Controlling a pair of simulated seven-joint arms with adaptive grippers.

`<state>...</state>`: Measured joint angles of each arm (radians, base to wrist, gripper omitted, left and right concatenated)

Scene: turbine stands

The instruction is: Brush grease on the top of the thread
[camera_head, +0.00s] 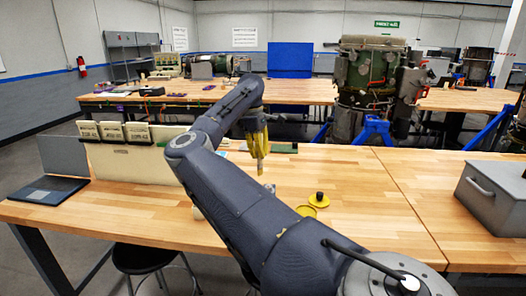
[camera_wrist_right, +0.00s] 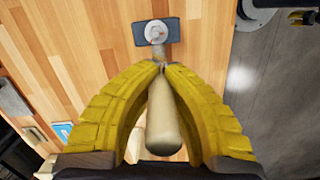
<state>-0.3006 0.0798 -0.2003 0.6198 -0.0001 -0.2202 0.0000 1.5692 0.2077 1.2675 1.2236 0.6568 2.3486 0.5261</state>
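My right gripper (camera_head: 261,172) hangs over the wooden table, its yellow fingers pointing down. In the right wrist view the fingers (camera_wrist_right: 162,68) are closed around a beige-handled brush (camera_wrist_right: 163,125). The brush's far end points toward a dark rectangular block (camera_wrist_right: 140,33) with a round, silvery threaded-looking part (camera_wrist_right: 156,32) on it. I cannot tell whether the brush touches that part. In the head view a yellow-rimmed open tin (camera_head: 303,211) and a yellow container with a dark top (camera_head: 319,199) stand right of the gripper. My left gripper is not in view.
A grey toolbox (camera_head: 492,200) is at the right. A large engine on a blue stand (camera_head: 370,130) stands behind. The table's right-middle (camera_head: 370,180) is clear.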

